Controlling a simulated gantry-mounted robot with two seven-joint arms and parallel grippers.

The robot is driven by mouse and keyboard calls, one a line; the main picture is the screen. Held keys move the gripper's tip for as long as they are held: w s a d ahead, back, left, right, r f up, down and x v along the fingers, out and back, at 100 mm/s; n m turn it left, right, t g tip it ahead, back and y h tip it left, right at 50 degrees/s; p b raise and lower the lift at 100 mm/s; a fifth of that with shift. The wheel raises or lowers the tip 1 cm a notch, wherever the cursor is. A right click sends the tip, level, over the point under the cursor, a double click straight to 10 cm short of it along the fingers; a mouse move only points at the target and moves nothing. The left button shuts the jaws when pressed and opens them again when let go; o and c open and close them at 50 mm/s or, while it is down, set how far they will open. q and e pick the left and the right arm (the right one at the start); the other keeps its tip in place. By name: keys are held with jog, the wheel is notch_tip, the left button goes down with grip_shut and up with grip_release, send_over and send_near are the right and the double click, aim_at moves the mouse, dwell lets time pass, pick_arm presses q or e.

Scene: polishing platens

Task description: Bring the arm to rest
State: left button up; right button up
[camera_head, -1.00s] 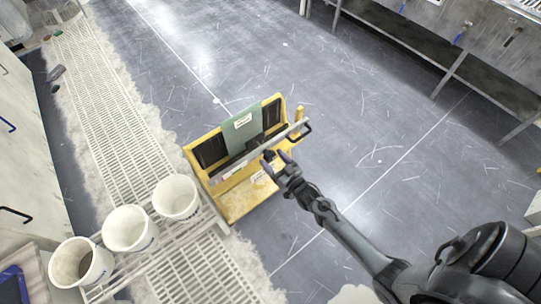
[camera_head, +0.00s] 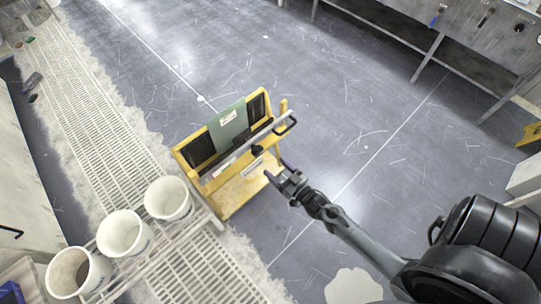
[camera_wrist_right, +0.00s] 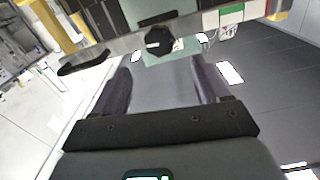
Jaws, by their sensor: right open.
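My right gripper (camera_head: 275,176) is in the middle of the head view, its arm coming in from the lower right. It is open and empty. My left gripper is in neither view.
The cart holds a green panel (camera_head: 229,128) with a white label. White buckets (camera_head: 167,199) stand in a row on a rack at the lower left. A pale grating (camera_head: 100,135) runs along the left. A steel bench (camera_head: 470,40) is at the upper right. Grey floor (camera_head: 330,110) is open between.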

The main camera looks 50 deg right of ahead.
jog(key=s+a+r+n+g+y, duration=0.1)
jog(key=s+a+r+g, duration=0.15)
jog(key=a+r, duration=0.3)
jog(key=s+a+r+n+g+y, duration=0.1)
jog(key=s+a+r+n+g, duration=0.1)
jog(key=a+r+g, duration=0.3)
jog(key=s+a+r+g+h, duration=0.1)
jog(key=s+r+g, duration=0.1)
jog(key=s+g, duration=0.65)
jog(key=s+r+t+p, duration=0.1)
jog(key=s+r+p, duration=0.2)
jog(key=r+p, duration=3.4)
jog(key=shift+s+r+n+t+p, duration=0.15)
jog(key=shift+r+n+t+p, duration=0.2)
jog(key=shift+p, duration=0.55)
